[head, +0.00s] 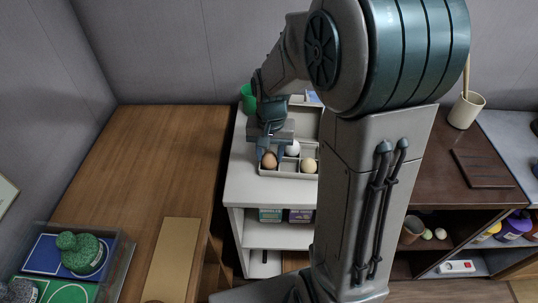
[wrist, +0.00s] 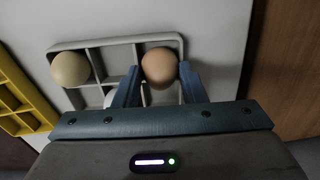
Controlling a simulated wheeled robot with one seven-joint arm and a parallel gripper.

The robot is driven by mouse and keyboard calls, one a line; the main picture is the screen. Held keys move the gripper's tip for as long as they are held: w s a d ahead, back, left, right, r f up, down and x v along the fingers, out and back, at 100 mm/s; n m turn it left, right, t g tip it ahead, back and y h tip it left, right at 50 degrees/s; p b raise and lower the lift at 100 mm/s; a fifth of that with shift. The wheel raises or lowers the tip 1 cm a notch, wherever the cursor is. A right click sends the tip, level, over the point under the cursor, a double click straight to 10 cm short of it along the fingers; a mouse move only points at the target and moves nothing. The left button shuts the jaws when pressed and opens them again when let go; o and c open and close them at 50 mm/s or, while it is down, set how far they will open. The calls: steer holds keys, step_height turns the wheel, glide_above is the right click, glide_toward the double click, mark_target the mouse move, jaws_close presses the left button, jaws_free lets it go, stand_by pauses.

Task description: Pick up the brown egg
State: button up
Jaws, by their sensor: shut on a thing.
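The brown egg (head: 269,160) is at the front left corner of a grey divided tray (head: 287,174) on a white shelf unit. My gripper (head: 267,150) comes down from above and is shut on the egg. In the wrist view the brown egg (wrist: 159,65) sits between the two blue fingers of my gripper (wrist: 160,80), with a finger at each side. Whether the egg still rests in its compartment or is slightly raised, I cannot tell.
A cream egg (head: 309,165) and a white egg (head: 293,148) sit in other tray compartments. A green cup (head: 248,98) stands behind. A yellow rack (wrist: 18,108) shows in the wrist view. The brown wooden top (head: 160,150) at left is mostly clear.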

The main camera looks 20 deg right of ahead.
mark_target(271, 152)
steer(key=r, duration=0.4)
steer(key=shift+w+d+r, duration=0.1)
steer(key=shift+d+r, duration=0.1)
steer(key=shift+d, duration=0.05)
steer(key=w+d+r+p, duration=0.1)
steer(key=d+r, duration=0.4)
steer(key=d, duration=0.2)
steer(key=d+r+p, duration=0.1)
steer(key=d+r, duration=0.3)
steer(key=d, duration=0.3)
steer(key=s+d+f+b, duration=0.1)
steer(key=d+f+b, duration=0.2)
steer(key=d+f, duration=0.3)
steer(key=shift+s+d, duration=0.25)
steer(key=shift+d, duration=1.2)
steer(key=shift+f+b, duration=0.75)
steer(key=shift+f, duration=0.3)
steer(key=shift+f+b, duration=1.85)
steer(key=shift+f, duration=0.85)
